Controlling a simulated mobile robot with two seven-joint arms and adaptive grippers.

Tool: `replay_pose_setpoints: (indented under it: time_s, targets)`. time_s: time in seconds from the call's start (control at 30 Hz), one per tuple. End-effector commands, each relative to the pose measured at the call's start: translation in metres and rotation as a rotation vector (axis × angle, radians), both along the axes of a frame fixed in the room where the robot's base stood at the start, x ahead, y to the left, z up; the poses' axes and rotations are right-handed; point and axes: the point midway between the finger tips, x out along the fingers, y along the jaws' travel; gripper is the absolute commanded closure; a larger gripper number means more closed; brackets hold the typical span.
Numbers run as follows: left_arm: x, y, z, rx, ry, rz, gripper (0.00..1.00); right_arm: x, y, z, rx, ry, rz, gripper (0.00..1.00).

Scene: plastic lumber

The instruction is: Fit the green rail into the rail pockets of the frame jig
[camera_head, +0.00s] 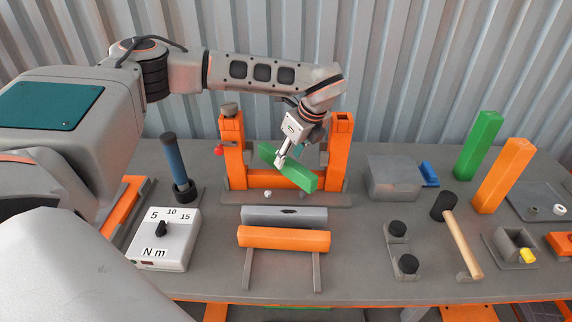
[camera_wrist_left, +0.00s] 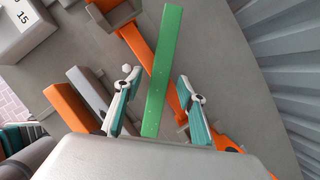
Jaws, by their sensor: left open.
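The green rail (camera_head: 300,178) lies askew over the frame jig, its left end farther back and its right end nearer the front. I cannot tell whether it touches the jig. The orange frame jig (camera_head: 341,150) has two upright posts and a low orange crosspiece between them. My left gripper (camera_head: 282,162) is at the rail, between the posts. In the left wrist view the green rail (camera_wrist_left: 161,70) runs between the gripper's two spread fingers (camera_wrist_left: 158,86), with gaps on both sides. The jig's pockets are not clearly visible. My right gripper is not in view.
A grey bar (camera_head: 262,215) and an orange bar (camera_head: 285,239) lie on a rack in front of the jig. A torque box (camera_head: 165,245) stands at left. A mallet (camera_head: 460,240), a grey box (camera_head: 393,178) and upright green (camera_head: 480,145) and orange (camera_head: 504,175) posts are at right.

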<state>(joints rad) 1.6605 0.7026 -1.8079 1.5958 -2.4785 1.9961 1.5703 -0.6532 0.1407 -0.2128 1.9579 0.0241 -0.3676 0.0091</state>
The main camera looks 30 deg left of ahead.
Motion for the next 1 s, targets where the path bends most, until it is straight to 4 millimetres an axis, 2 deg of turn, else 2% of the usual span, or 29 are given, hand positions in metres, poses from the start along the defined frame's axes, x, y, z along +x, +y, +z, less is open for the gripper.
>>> replay_pose_setpoints:
  time_s: [0.23, 0.57, 0.7, 0.73, 1.0]
  targets:
    - [0.002, 0.013, -0.032, 0.000, 0.004, 0.002, 0.60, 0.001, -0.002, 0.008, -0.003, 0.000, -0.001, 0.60]
    - [0.004, 0.016, -0.038, 0.000, 0.001, 0.001, 0.60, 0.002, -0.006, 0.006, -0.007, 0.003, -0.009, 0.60]
    - [0.003, 0.015, -0.037, 0.000, 0.001, 0.001, 0.96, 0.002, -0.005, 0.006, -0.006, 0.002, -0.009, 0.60]
    - [0.003, 0.015, -0.037, -0.001, 0.001, 0.001, 1.00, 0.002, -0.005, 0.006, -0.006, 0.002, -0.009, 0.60]
    - [0.004, 0.015, -0.037, 0.000, 0.000, 0.001, 1.00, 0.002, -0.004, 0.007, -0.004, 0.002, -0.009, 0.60]
